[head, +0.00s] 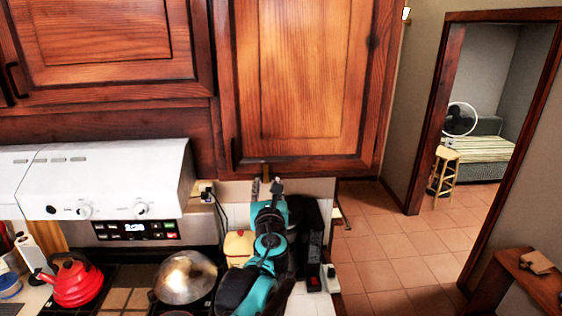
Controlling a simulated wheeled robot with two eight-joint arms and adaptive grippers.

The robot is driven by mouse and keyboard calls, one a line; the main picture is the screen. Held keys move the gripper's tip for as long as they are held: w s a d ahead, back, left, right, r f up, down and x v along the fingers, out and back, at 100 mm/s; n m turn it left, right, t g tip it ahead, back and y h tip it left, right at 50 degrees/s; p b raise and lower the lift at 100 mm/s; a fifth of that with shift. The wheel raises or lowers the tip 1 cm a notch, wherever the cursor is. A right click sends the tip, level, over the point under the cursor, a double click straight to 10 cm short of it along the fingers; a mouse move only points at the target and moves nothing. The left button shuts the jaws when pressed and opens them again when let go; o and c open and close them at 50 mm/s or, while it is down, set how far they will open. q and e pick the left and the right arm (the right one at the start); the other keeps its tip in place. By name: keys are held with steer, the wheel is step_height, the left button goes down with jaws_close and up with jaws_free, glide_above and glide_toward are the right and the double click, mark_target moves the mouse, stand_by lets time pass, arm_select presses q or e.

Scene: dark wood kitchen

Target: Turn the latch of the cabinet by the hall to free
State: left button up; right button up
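The cabinet by the hall is the wood wall cabinet with the large panelled door (303,70), at the top centre of the head view. A small brass-coloured piece that looks like its latch (265,171) shows at the door's lower edge, left of the middle. Which way it is turned is too small to tell. My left gripper (267,186), on the teal and black arm, is just below this piece. Its fingertips look apart, with a gap between them. I cannot tell whether they touch the latch. My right gripper is not in view.
A white range hood (108,180) is on the left. Below it are a red kettle (75,281) and a domed metal lid (186,277). A black appliance (311,232) stands close to the arm's right. Open tiled floor (385,250) leads to the doorway.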

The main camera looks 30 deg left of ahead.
mark_target(266, 171)
arm_select(q)
steer(key=x, duration=0.7)
steer(key=shift+w+a+f+p, duration=0.1)
steer(key=shift+a+p, duration=0.1)
steer(key=shift+p, duration=0.1)
jaws_close()
